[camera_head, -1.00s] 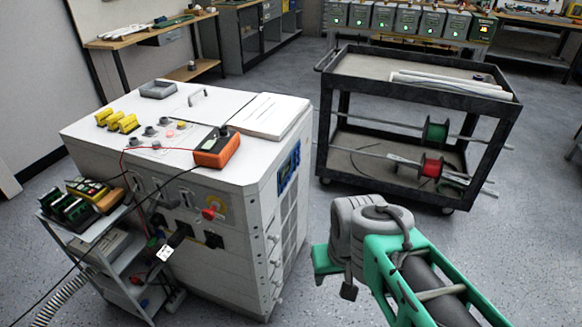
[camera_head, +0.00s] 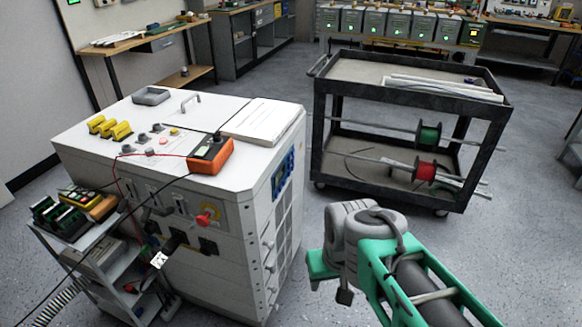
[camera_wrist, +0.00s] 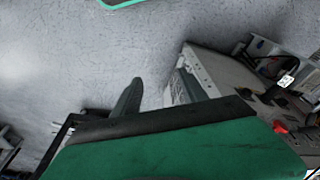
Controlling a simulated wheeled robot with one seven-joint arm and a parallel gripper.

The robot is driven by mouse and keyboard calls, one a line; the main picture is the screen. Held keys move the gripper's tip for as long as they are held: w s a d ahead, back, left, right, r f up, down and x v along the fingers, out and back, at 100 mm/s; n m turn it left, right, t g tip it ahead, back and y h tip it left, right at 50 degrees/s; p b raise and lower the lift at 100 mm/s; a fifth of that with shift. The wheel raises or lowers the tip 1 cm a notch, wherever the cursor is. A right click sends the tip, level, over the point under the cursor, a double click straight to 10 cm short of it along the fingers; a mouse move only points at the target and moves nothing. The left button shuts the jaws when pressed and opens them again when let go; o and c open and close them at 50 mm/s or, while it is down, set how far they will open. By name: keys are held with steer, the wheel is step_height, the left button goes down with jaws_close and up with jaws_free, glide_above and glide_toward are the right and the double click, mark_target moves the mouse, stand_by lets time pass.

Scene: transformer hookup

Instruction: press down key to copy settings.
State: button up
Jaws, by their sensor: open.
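No key marked as down can be made out at this size. An orange meter (camera_head: 211,154) with a dark face lies on top of the white cabinet (camera_head: 222,187), near its front edge, with leads running from it. A yellow-and-dark keyed device (camera_head: 88,197) sits on the small side cart at the left; its keys are too small to read. My gripper (camera_wrist: 130,98) shows in the wrist view as a grey finger beyond a large green part. It is open, holds nothing visible, and points at the floor beside the cabinet, apart from both devices.
A black two-shelf cart (camera_head: 408,120) with a green spool (camera_head: 428,135) and a red spool (camera_head: 425,171) stands right of the cabinet. A red knob (camera_head: 205,219) sticks out of the cabinet's front. The floor between cabinet and cart is clear.

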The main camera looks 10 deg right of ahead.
steer(key=shift+c, duration=0.5)
jaws_close()
stand_by(1.2)
